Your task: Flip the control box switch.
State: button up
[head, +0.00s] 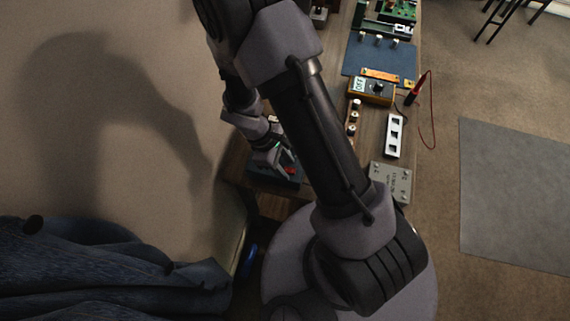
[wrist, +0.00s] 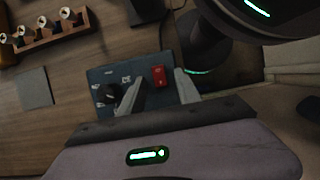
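The control box is a dark blue-grey box (wrist: 106,74) in the wrist view, with a black knob (wrist: 107,94) on its left and a red switch (wrist: 158,75) on its right. My gripper (wrist: 159,78) is open over the box, with one finger left of the red switch and one right of it. I cannot tell whether either finger touches the switch. In the head view the box (head: 262,175) is at the table's near left end, partly hidden by my gripper (head: 272,160) and arm. A bit of red shows beside the gripper.
On the table to the right are a grey plate (head: 391,180), a white panel with dark square openings (head: 396,122), an orange meter marked OFF (head: 371,91) and a red probe with its cable (head: 416,88). A wooden rack with knobs (wrist: 47,37) stands left of the box.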

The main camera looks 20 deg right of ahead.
grip_shut()
jog(key=shift+s+d+r+t+y, duration=0.1)
jog(key=shift+s+d+t+y, duration=0.1)
jog(key=shift+t+y, duration=0.3)
jog(key=shift+s+d+r+t+y, duration=0.15)
jog(key=shift+t+y, duration=0.15)
jog(key=shift+y, duration=0.3)
jog(key=shift+w+y, duration=0.15)
jog(key=shift+y, duration=0.15)
grip_release()
notch_tip(320, 180, up, 17)
jog(key=a+p, duration=0.1)
jog(key=p, duration=0.7)
jog(key=shift+w+a, duration=0.2)
jog(key=shift+w, duration=0.25)
